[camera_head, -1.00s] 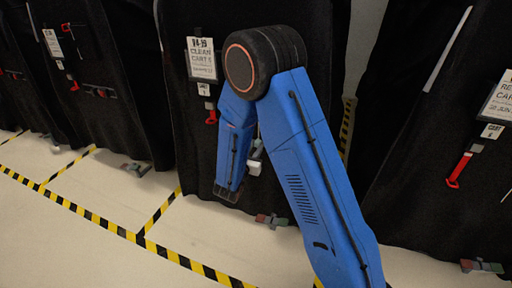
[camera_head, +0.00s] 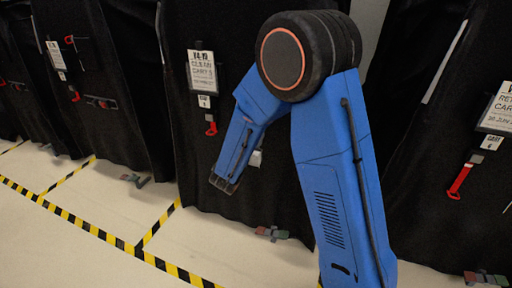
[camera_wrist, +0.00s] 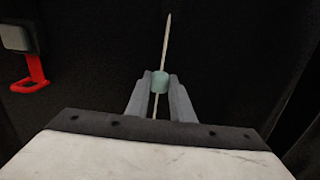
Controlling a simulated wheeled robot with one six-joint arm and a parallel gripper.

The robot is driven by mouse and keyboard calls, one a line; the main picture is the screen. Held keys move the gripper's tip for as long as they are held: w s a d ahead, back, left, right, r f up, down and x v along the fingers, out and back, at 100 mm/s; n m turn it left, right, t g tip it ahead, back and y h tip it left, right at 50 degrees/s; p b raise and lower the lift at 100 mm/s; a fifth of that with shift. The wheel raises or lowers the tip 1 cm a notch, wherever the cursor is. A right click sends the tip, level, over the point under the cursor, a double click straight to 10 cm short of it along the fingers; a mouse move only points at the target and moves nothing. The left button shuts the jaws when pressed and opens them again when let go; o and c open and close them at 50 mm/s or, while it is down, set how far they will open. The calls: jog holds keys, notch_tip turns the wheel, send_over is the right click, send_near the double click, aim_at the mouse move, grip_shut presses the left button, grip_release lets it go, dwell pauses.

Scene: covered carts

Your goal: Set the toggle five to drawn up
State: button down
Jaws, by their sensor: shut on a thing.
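My gripper (camera_head: 223,184) is in front of the black cover of the cart with the sign reading clean cart 5. In the wrist view my gripper (camera_wrist: 160,88) is shut on a small teal cylindrical toggle (camera_wrist: 160,77). A thin pale cord (camera_wrist: 167,40) runs through the toggle, rising above it and showing a little below it between the fingers. In the head view the toggle cannot be made out behind my arm and fingers.
The sign (camera_head: 202,71) and a red pull handle (camera_head: 211,129) hang left of my arm; the handle (camera_wrist: 33,75) also shows in the wrist view. Pedals (camera_head: 272,233) sit at the cover's foot. Neighbouring covered carts (camera_head: 100,60) stand left and right. Striped tape (camera_head: 115,241) marks open floor.

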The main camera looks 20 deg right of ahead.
jog(key=shift+r, duration=0.5)
jog(key=c, duration=1.5)
grip_release()
jog(key=v, duration=1.7)
jog(key=shift+s+a, duration=0.15)
jog(key=shift+s, duration=0.05)
